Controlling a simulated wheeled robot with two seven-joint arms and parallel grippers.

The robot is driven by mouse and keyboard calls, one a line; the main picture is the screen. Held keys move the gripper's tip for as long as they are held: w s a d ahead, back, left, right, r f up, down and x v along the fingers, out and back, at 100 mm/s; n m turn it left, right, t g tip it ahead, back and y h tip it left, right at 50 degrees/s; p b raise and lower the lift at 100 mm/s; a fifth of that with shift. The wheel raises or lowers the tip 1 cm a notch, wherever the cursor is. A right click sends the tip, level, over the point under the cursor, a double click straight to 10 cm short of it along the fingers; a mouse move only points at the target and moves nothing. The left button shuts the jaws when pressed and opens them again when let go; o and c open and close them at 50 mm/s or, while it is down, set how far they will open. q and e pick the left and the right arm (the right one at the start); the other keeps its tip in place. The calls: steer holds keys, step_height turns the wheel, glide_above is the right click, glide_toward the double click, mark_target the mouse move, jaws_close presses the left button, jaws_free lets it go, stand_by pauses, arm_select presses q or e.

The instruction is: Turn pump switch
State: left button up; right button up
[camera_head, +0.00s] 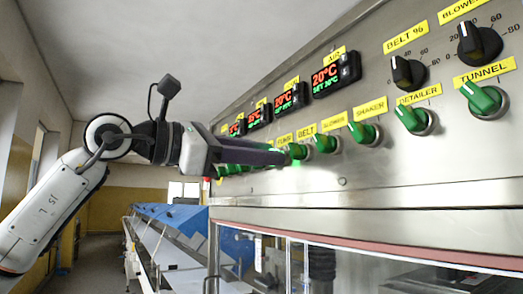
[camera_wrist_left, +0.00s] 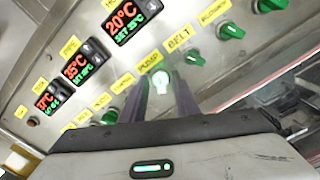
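The pump switch is a green knob on the steel panel, under a yellow PUMP label. In the left wrist view the pump switch (camera_wrist_left: 162,80) looks brightly lit and stands between the tips of my left gripper (camera_wrist_left: 164,88). In the head view the dark fingers of my left gripper (camera_head: 284,156) reach the panel at the pump switch (camera_head: 297,151). The fingers are apart, one on each side of the knob. I see no clear contact with it. The knob's base is partly hidden by the fingers. My right gripper is not in view.
Temperature displays (camera_head: 335,76) sit above the row. Black dials (camera_head: 407,72) are at upper right. Below the panel is a glazed opening; a conveyor (camera_head: 165,250) runs beyond.

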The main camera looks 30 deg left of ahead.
arm_select(q)
steer(key=c, duration=0.6)
jaws_close()
steer(key=shift+n, duration=0.4)
steer(key=n, duration=0.7)
steer(key=n+b, duration=0.1)
steer(key=n, duration=0.3)
steer(key=shift+w+a, duration=0.15)
steer(key=shift+a, duration=0.1)
